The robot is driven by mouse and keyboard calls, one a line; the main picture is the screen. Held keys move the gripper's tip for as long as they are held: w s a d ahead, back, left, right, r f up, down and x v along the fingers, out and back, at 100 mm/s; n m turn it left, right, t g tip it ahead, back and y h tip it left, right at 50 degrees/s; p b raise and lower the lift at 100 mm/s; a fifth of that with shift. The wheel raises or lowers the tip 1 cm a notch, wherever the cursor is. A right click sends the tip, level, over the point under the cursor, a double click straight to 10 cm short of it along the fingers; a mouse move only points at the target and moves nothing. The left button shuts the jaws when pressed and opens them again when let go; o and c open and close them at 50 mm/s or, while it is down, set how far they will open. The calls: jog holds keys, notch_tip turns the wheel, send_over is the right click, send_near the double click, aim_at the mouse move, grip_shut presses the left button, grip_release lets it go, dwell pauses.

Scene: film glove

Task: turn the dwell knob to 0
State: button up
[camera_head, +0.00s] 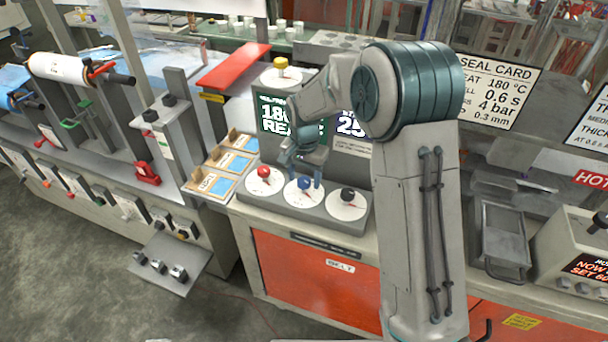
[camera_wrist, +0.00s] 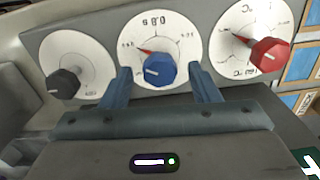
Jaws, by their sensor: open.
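Three knobs on white dials sit in a row on the grey sloped panel. The blue knob (camera_head: 304,184) is in the middle; its dial carries a seconds scale, so it looks like the dwell knob. In the wrist view the blue knob (camera_wrist: 160,69) shows between the two fingers, with a red pointer toward the dial's left side. My gripper (camera_head: 305,175) is open, its fingers on either side of the blue knob. In the wrist view my gripper (camera_wrist: 158,80) shows a gap on each side of the knob. I cannot tell whether the fingertips touch the dial.
The red knob (camera_head: 264,172), on a °C dial, and the black knob (camera_head: 347,195) flank the blue one closely. Sample cards lie left of the panel.

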jog(key=c, duration=1)
jog(key=shift+o, duration=0.2)
